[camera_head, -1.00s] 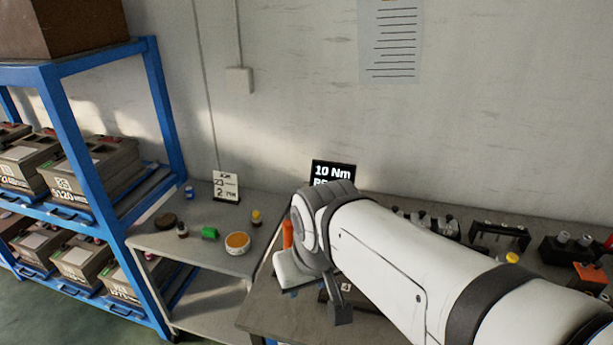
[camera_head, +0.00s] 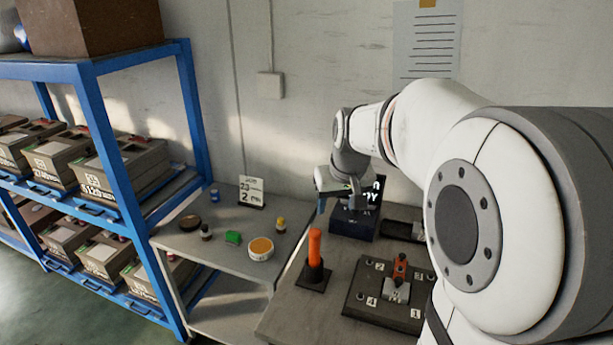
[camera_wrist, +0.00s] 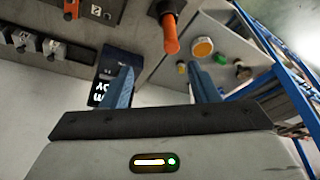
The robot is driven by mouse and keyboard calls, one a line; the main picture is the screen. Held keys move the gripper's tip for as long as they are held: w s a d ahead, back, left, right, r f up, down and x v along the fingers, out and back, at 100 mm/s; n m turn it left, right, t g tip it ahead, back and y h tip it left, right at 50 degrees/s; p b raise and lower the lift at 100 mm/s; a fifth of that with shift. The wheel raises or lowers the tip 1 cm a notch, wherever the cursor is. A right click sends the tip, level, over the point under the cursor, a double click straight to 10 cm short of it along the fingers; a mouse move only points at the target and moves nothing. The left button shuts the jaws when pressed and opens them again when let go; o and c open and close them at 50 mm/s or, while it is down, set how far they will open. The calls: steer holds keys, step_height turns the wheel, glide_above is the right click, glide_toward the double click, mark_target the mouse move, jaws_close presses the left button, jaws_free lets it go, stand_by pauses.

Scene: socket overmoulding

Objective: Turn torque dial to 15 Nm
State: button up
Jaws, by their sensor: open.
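A dark box with a lit display (camera_head: 357,222) stands at the back of the workbench. My gripper covers part of its text, and I cannot make out a dial on it. The display also shows in the wrist view (camera_wrist: 104,91), upside down, beside one finger. My gripper (camera_head: 340,201) is in front of and above the box, open. Its two blue fingers (camera_wrist: 160,88) are spread with nothing between them. An orange-handled tool (camera_head: 315,247) stands upright in a dark base in front of the box, apart from the gripper.
A dark fixture plate (camera_head: 360,300) with an orange clamp lies at the bench's front right. A side table (camera_head: 215,257) holds small jars, a green block and a number card. Blue shelving (camera_head: 196,110) with bins stands at left. The wall is close behind the box.

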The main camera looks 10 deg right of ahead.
steer(key=w+d+f+b, duration=0.1)
steer(key=w+d+f, duration=0.2)
steer(key=w, duration=0.3)
steer(key=w+d+f, duration=0.3)
steer(key=w+d, duration=0.1)
steer(key=w, duration=0.3)
steer(key=b, duration=0.1)
glide_toward(355, 211)
steer(key=w, duration=0.1)
steer(key=shift+m+t, duration=0.3)
steer(key=shift+t, duration=0.1)
steer(key=x, duration=0.2)
steer(key=p+x, duration=0.1)
steer(key=x, duration=0.5)
steer(key=shift+d+f, duration=0.15)
steer(key=shift+d, duration=0.15)
steer(key=shift+c, duration=0.3)
steer(key=c, duration=0.9)
steer(key=shift+a, duration=0.15)
